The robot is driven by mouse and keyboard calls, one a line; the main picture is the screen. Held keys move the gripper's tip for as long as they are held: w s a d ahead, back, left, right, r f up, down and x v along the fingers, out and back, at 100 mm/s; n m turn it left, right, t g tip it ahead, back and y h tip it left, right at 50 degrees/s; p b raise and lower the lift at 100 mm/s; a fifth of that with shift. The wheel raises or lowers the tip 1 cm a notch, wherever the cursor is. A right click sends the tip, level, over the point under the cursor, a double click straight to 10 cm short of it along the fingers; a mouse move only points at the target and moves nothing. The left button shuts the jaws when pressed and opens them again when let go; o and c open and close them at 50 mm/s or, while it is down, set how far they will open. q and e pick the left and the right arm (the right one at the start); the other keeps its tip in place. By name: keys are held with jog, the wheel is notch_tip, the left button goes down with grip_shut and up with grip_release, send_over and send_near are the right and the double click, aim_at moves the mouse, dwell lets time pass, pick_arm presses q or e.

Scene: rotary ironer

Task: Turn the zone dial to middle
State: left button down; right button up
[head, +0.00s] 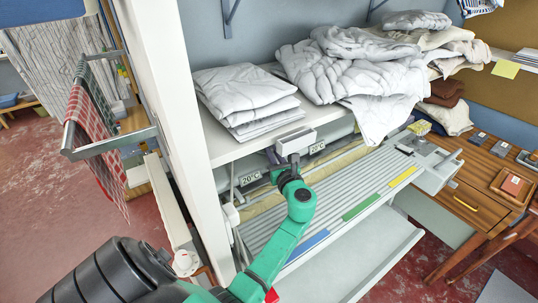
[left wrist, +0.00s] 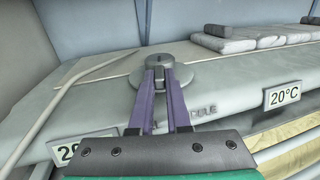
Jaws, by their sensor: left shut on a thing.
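The zone dial (left wrist: 178,76) shows in the left wrist view as a round grey disc with a raised knob in its middle, on a pale sloping panel. My left gripper (left wrist: 159,73) has its two purple fingers shut on the knob. In the head view my left gripper (head: 291,163) reaches to the ironer below the shelf edge, and I cannot make out the dial there. My right gripper is in neither view.
20°C plates (head: 250,178) (head: 317,147) sit either side of the gripper. The slatted ironer bed (head: 330,192) carries blue, green and yellow strips. Folded white linen (head: 245,90) lies on the shelf above. A white post (head: 172,85) stands close left of my arm.

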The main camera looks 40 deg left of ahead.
pick_arm(q)
jog(key=w+n+g+y+b, duration=0.1)
jog(key=n+g+b, duration=0.1)
jog(key=g+b, duration=0.1)
jog(key=w+n+g+b, duration=0.1)
jog(key=n+g+b, duration=0.1)
jog(key=g+b, duration=0.2)
jog(key=w+n+g+y+b, duration=0.1)
jog(key=n+g+b, duration=0.2)
jog(key=b, duration=0.3)
jog(key=shift+w+d+f+g+y, duration=0.25)
jog(key=shift+d+f+g+y, duration=0.05)
jog(key=shift+d+g, duration=0.1)
jog(key=shift+w+r+n+g+b, duration=0.2)
jog(key=shift+n+g+b, duration=0.35)
jog(key=shift+b, duration=0.65)
jog(key=shift+r, duration=0.1)
jog(key=c, duration=0.9)
grip_release()
